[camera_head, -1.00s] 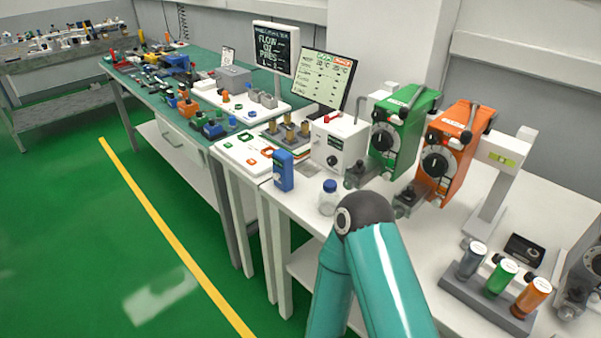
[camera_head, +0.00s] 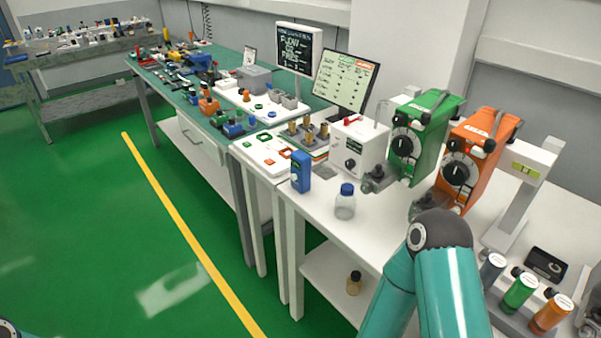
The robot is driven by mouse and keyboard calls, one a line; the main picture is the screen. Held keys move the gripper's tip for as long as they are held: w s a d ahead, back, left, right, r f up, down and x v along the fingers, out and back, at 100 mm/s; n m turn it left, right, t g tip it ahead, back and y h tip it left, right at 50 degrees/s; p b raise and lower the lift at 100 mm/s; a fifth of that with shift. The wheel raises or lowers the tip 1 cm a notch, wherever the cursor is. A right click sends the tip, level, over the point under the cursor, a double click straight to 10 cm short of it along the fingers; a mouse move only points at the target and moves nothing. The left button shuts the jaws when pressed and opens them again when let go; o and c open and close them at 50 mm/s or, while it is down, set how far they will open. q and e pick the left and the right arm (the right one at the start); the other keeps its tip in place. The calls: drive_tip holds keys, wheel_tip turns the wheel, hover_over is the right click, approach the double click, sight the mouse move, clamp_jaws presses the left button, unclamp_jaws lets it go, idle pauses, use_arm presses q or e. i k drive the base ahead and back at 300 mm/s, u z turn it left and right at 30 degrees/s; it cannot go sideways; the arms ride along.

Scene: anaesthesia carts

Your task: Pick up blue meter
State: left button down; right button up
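The blue meter (camera_head: 301,172) stands upright near the front left corner of the white table (camera_head: 322,224). It is a small blue box with a pale patch on its front. My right arm, teal with a dark joint, rises from the bottom of the view, to the right of the meter and apart from it. Neither gripper is in view. A small dark rounded part at the bottom left corner may belong to my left arm.
A clear bottle with a blue cap (camera_head: 345,202) stands just right of the meter. A white box (camera_head: 358,146), a green vaporizer (camera_head: 421,138) and an orange vaporizer (camera_head: 469,163) stand behind. A small bottle (camera_head: 354,283) sits on the lower shelf. The green floor at left is clear.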

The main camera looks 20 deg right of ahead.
sight(302, 163)
drive_tip(key=z, duration=0.05)
drive_tip(key=i, duration=0.85)
